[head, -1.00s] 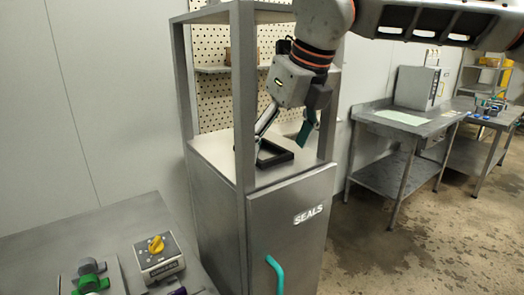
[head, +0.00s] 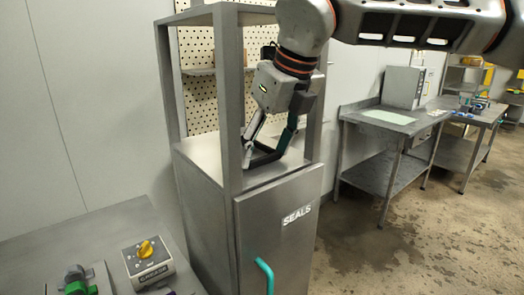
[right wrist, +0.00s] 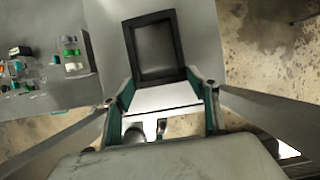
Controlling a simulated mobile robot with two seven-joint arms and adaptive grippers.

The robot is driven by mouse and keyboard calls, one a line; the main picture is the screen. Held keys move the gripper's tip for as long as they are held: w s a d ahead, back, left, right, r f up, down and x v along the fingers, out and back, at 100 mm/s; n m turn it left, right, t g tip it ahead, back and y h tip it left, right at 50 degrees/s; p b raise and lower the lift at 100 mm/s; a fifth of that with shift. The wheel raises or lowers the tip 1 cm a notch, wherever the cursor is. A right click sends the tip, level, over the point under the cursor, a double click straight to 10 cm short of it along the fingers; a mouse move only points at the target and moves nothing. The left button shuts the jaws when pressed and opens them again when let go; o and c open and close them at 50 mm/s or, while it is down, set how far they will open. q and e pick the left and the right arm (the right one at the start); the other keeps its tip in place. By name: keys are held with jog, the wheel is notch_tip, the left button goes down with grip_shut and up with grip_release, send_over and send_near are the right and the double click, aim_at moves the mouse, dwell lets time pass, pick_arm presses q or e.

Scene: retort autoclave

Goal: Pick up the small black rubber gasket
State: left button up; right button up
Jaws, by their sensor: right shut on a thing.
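The black gasket (head: 268,159) is a rectangular frame at the top of the grey SEALS cabinet (head: 207,150), between its posts. My right gripper (head: 268,152) points down at it and is shut on it. In the right wrist view the gasket (right wrist: 177,45) extends away from the fingertips (right wrist: 160,82), one finger at each side of its near end. Whether it still touches the cabinet top is hard to tell. My left gripper is not in view.
Cabinet posts (head: 232,100) stand close around my right gripper, with a perforated back panel (head: 200,105) and shelf behind. A grey bench at lower left holds a yellow-knobbed box (head: 148,262) and green parts (head: 77,283). Steel tables (head: 385,120) stand at right.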

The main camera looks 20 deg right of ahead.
jog(key=shift+r, duration=0.45)
jog(key=shift+v, duration=1.25)
jog(key=s+d, duration=0.3)
jog(key=s, duration=0.5)
jog(key=s+d+b, duration=0.1)
jog(key=s+d, duration=0.2)
jog(key=s, duration=0.5)
